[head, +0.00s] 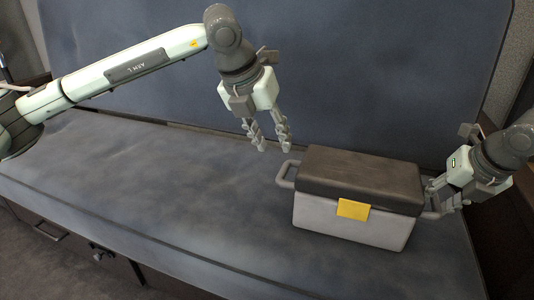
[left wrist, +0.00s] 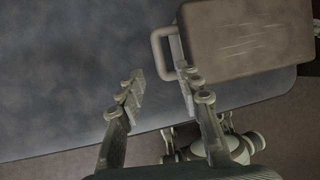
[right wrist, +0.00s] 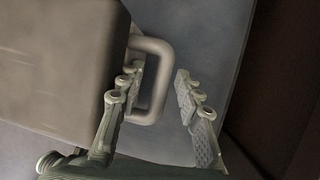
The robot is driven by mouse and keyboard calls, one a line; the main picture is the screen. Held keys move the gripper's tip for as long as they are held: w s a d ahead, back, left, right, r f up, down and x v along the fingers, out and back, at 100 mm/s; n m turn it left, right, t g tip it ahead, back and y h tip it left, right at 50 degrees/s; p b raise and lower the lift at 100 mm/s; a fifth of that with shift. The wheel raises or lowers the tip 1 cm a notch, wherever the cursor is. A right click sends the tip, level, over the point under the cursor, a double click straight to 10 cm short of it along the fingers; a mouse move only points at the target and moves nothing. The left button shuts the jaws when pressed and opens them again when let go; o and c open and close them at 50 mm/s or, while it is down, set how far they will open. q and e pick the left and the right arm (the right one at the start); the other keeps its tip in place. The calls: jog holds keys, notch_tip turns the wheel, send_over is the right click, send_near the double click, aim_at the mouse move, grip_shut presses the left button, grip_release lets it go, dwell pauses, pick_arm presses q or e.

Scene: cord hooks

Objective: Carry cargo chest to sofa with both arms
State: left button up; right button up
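The cargo chest (head: 355,196) has a dark brown lid, a light grey body and a yellow latch, with a loop handle at each end. It sits upright on the blue-grey sofa seat (head: 180,190). My left gripper (head: 270,148) is open and empty, above and left of the chest's left handle (head: 285,174). In the left wrist view that handle (left wrist: 161,52) lies beyond the right finger. My right gripper (head: 442,196) is at the chest's right end. In the right wrist view its fingers are apart, with the right handle's outer bar (right wrist: 157,85) between them or just beyond; contact cannot be told.
The sofa backrest (head: 360,70) rises behind the chest. A dark sofa side (head: 490,225) stands close to my right gripper. The seat left of the chest is clear. Dark drawers (head: 60,235) line the front below the seat.

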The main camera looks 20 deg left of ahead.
jog(key=shift+r, duration=0.15)
pick_arm(q)
jog(key=shift+s+a+r, duration=0.1)
jog(key=shift+s+r, duration=0.1)
jog(key=shift+r, duration=0.3)
pick_arm(e)
jog(key=v, duration=1.1)
jog(key=shift+r, duration=0.3)
pick_arm(q)
jog(key=shift+s, duration=0.1)
pick_arm(e)
jog(key=shift+s+d, duration=0.1)
jog(key=shift+s, duration=0.1)
